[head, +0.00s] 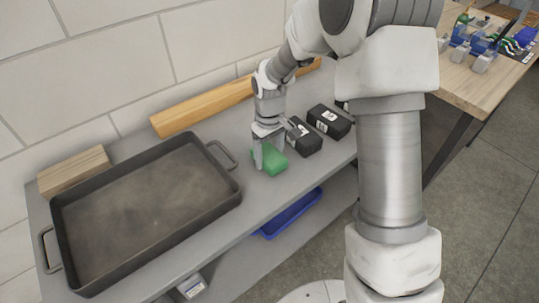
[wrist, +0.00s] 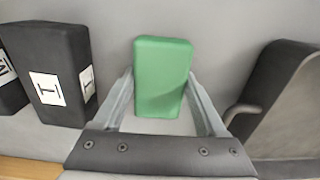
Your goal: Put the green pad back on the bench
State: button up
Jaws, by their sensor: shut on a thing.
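The green pad (head: 270,162) is a small rounded block at the grey top of a shelf unit (head: 216,222), between the big pan and the black blocks. My gripper (head: 267,154) points down over it, shut on it. In the wrist view the green pad (wrist: 162,72) sits between the two fingers of my gripper (wrist: 161,82), upright in the picture. I cannot tell whether the pad touches the grey top. A wooden-topped bench (head: 458,84) stands at the upper right, partly hidden by my arm.
A dark pan (head: 75,277) with handles fills the left of the grey top; its edge (wrist: 285,85) is right of the pad in the wrist view. Black labelled blocks (head: 329,121) stand close on the other side. A wooden beam (head: 205,104) lies behind. A blue tray (head: 290,213) is below.

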aim_at(269, 154)
jog(key=shift+f, duration=0.15)
jog(key=o, duration=1.2)
jog(key=shift+o, duration=0.2)
jog(key=s+d+r+m+t+p, duration=0.1)
jog(key=s+d+r, duration=0.15)
jog(key=r, duration=0.75)
jog(key=s+d+r+m+t+p, duration=0.1)
jog(key=s+r, duration=0.2)
jog(key=r, duration=0.7)
jog(key=s+d+r+m+t, duration=0.1)
jog(key=s+d+r+m, duration=0.1)
jog(key=s, duration=0.7)
jog(key=s+d+r+m+t, duration=0.2)
jog(key=s+d+r, duration=0.1)
jog(key=s, duration=0.5)
jog(key=shift+s+d+r+m+t, duration=0.3)
jog(key=shift+s+d+r+m, duration=0.1)
jog(key=shift+d, duration=0.15)
